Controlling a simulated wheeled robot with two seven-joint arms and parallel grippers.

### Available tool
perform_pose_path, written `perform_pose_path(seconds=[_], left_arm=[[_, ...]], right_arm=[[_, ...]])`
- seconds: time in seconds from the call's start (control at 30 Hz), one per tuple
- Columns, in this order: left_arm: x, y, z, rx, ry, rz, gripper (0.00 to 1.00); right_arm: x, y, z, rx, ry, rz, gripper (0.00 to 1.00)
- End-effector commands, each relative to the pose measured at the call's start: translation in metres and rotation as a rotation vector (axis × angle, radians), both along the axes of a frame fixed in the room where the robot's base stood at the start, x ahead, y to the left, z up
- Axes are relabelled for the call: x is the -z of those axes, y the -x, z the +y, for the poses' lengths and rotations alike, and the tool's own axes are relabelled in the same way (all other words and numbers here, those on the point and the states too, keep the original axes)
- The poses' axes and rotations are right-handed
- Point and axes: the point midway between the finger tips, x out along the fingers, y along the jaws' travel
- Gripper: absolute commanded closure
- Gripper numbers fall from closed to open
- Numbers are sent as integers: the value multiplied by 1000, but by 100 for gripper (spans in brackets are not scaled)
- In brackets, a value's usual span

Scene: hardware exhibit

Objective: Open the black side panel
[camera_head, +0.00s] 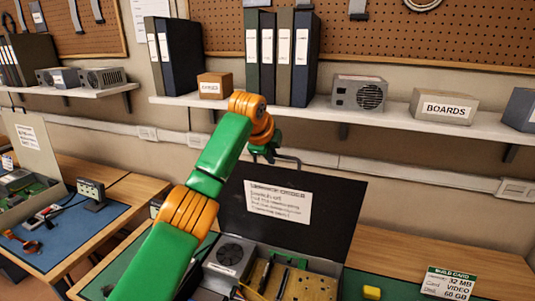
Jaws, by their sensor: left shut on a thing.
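The black side panel (335,205) stands raised and tilted back behind an open computer case (297,258), with a white printed sheet on its face. Inside the case a grey power supply and a tan board show. My left gripper (268,154) is at the panel's top edge, left of its middle, shut on the panel. A thin grey bar shows beside the fingers. The exact contact is small and partly hidden by the wrist. My right gripper is not in view.
A shelf (310,108) with binders, boxes and a grey power supply runs along the wall behind the panel. A build card (448,284) and a small yellow block (371,292) are at the right of the bench. Another bench (60,235) stands at left.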

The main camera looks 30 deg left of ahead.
Motion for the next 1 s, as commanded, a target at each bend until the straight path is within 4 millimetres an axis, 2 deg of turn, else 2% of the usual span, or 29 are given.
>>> perform_pose_path(seconds=[0.37, 0.4, 0.5, 1.0], left_arm=[[3, 1, -1, 1, 3, 10, 100], [3, 1, -1, 1, 3, 10, 80], [3, 1, -1, 1, 3, 10, 58], [4, 1, -1, 1, 4, 10, 58]], right_arm=[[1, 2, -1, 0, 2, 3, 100], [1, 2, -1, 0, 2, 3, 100], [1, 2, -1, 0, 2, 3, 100], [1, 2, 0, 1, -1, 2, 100]])
